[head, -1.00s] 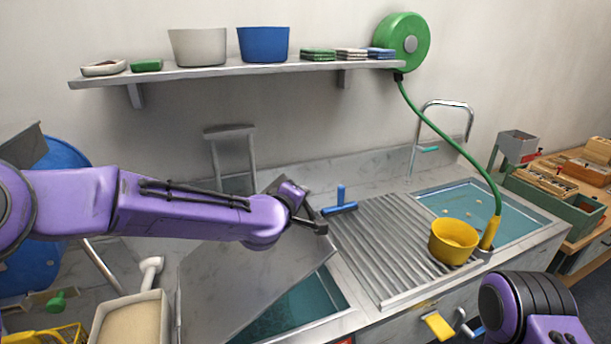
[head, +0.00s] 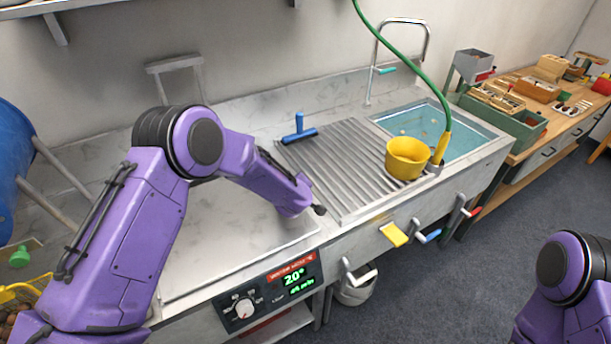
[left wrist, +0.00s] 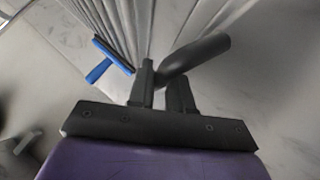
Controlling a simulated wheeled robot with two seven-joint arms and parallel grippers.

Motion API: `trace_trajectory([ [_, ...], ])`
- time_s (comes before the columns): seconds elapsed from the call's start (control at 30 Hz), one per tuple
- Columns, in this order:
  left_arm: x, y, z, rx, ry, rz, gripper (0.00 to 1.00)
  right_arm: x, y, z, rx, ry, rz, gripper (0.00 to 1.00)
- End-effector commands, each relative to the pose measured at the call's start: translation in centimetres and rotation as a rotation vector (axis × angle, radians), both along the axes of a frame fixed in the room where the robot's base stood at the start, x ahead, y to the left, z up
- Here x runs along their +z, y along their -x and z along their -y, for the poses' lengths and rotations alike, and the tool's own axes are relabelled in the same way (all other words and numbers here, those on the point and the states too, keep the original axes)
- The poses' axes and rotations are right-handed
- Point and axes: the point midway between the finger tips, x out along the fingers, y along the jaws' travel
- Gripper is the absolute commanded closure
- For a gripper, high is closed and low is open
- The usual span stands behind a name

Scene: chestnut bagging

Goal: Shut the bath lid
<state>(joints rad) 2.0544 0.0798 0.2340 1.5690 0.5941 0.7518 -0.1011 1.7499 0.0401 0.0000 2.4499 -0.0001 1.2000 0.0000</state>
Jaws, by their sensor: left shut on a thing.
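The bath lid (head: 230,238) is a pale, marbled metal panel. In the head view it lies flat over the bath in the left part of the counter, and no water shows there. My left gripper (head: 316,209) is low at the lid's right edge. In the left wrist view my left gripper (left wrist: 163,92) is shut on a dark bar, the lid handle (left wrist: 200,58); the lid (left wrist: 255,105) fills the right of that view. My left arm hides part of the lid's left side. My right arm shows at the lower right, its gripper out of view.
A ribbed drainboard (head: 345,165) with a blue squeegee (head: 299,131) lies right of the lid. A yellow pot (head: 406,158) stands by the open sink (head: 420,122). A control panel (head: 268,290) reading 20° and several coloured levers line the counter front.

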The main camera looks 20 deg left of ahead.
Motion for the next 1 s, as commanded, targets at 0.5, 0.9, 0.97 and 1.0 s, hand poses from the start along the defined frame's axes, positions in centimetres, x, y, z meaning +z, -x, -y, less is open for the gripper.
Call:
trace_trajectory([
  [0.5,-0.74,0.14,-0.20,0.001,-0.006,-0.012,0.65,-0.08,0.00,0.00,0.000,0.000,0.000,1.00],
  [0.9,-0.94,0.37,-0.57,0.008,-0.007,-0.016,0.62,-0.07,0.00,-0.01,0.000,0.000,0.000,1.00],
  [0.97,-0.94,0.39,-0.60,0.009,-0.007,-0.017,0.62,-0.06,-0.01,0.00,0.000,0.000,0.000,1.00],
  [1.0,-0.95,0.40,-0.62,0.009,-0.008,-0.017,0.62,-0.05,0.00,0.00,0.000,0.000,0.000,1.00],
])
